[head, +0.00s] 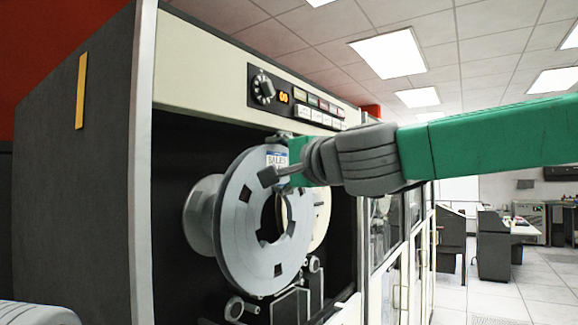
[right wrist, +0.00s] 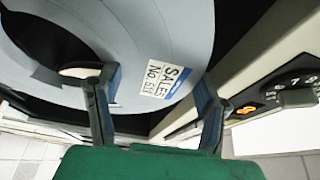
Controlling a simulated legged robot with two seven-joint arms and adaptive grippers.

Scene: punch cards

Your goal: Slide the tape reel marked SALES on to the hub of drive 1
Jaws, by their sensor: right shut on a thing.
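The grey tape reel marked SALES (head: 237,222) stands upright in front of the drive's dark bay. Its white and blue label is at the top rim, and the label also shows in the right wrist view (right wrist: 166,80). My right gripper (head: 283,168) is shut on the reel's upper rim, by the label. A pale round hub (head: 201,214) shows behind the reel at left, partly covered by it. A cream disc (head: 320,217) shows further right, partly behind the reel. I cannot tell whether the reel touches either. My left gripper's fingers are outside the view.
The drive cabinet (head: 85,190) has a control panel (head: 290,98) with a knob and an orange display above the bay. Small rollers (head: 240,308) sit below the reel. Glass-doored cabinets (head: 395,250) continue right. Desks (head: 495,245) stand beyond open floor.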

